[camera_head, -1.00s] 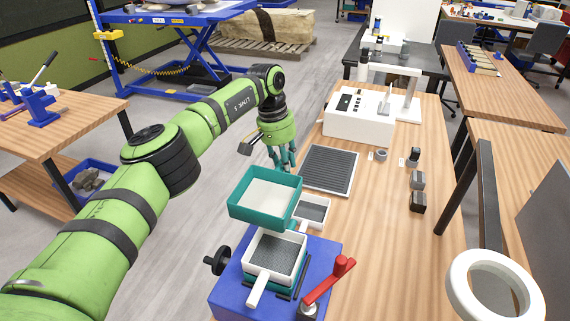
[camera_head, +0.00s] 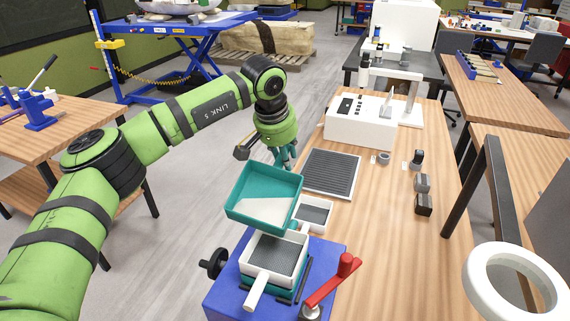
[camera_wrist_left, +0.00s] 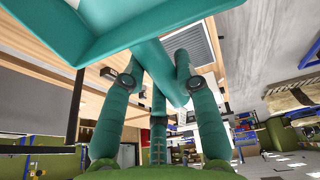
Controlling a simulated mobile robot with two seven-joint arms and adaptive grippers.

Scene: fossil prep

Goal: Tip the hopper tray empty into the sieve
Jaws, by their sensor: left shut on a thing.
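The teal hopper tray (camera_head: 235,197) is in the air in the head view, tilted toward its near side, with pale grains gathered along the near wall. My left gripper (camera_head: 284,157) is shut on the tray at its far right; the wrist view shows its teal fingers (camera_wrist_left: 165,85) around a part of the tray (camera_wrist_left: 160,22). The white-framed sieve (camera_head: 262,272), with a grey mesh and a white handle, sits on the blue stand (camera_head: 228,291) just below the tray. The mesh shows no clear grains. My right gripper is not in view.
A smaller white-framed sieve (camera_head: 325,205) lies just behind. A red lever (camera_head: 333,284) rises at the stand's right, and a black knob (camera_head: 213,263) juts left. A ribbed dark mat (camera_head: 331,172) and a white machine (camera_head: 358,124) stand farther back.

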